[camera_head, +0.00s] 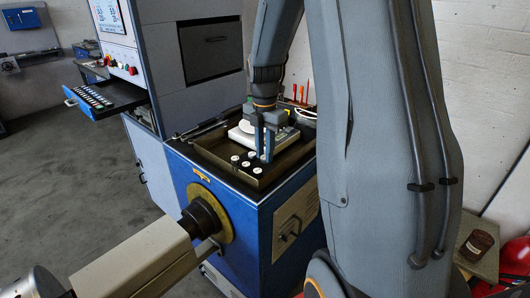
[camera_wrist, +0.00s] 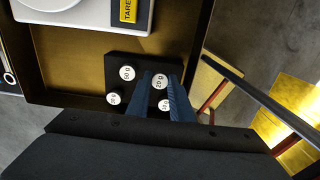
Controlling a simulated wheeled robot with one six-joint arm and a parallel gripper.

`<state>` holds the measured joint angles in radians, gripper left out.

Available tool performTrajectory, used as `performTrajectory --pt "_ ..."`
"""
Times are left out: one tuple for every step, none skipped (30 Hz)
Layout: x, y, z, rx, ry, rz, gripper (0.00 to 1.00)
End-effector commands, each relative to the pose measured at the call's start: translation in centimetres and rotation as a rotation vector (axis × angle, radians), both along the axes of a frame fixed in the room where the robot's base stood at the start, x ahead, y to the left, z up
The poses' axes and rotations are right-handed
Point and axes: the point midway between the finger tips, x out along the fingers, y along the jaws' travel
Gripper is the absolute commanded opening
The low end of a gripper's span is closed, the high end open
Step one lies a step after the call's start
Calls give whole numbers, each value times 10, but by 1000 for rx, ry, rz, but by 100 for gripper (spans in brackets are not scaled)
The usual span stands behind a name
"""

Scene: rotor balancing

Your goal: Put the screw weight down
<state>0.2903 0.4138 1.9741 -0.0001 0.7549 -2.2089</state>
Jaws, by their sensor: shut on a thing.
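In the wrist view, my gripper (camera_wrist: 159,77) points down over a dark weight block (camera_wrist: 114,69). It is shut on a screw weight (camera_wrist: 159,83) with a round white top marked 20 g, seen between the two blue fingers. The weight is over the block; whether it is seated or a little above it, I cannot tell. Other white-topped weights sit around it: one marked 50 g (camera_wrist: 127,73), one at the lower left (camera_wrist: 113,98), and one at the lower right (camera_wrist: 165,104), partly hidden by a finger. In the head view, my gripper (camera_head: 264,155) reaches down into the tray at the block.
The tray (camera_head: 221,173) has raised walls and stands on the blue cabinet. A white scale (camera_head: 245,135) with a yellow TARE label (camera_wrist: 128,10) lies behind the block. Screwdrivers (camera_head: 301,93) stand at the back. An open drawer (camera_head: 105,101) is at the left.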

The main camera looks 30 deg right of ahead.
Motion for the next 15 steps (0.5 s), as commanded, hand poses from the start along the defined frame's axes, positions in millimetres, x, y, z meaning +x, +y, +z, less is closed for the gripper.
performTrajectory --pt "-1 0 -5 1 1 1 0" --pt "-1 0 -7 1 1 1 0" --pt "0 0 -10 0 1 1 0" --pt "0 0 -11 0 0 1 0" --pt "0 0 -11 -1 -1 0 0" --pt "0 0 -11 -1 -1 0 0" --pt "0 0 -11 -1 -1 0 0" --pt "0 0 -11 -1 -1 0 0" --pt "0 0 -11 -1 -1 0 0" --pt "0 0 -11 -1 -1 0 0" --pt "0 0 -11 -1 -1 0 0" --pt "0 0 -12 -1 -1 0 0" --pt "0 0 -13 -1 -1 0 0" --pt "0 0 -14 -1 -1 0 0" --pt "0 0 -13 -1 -1 0 25"
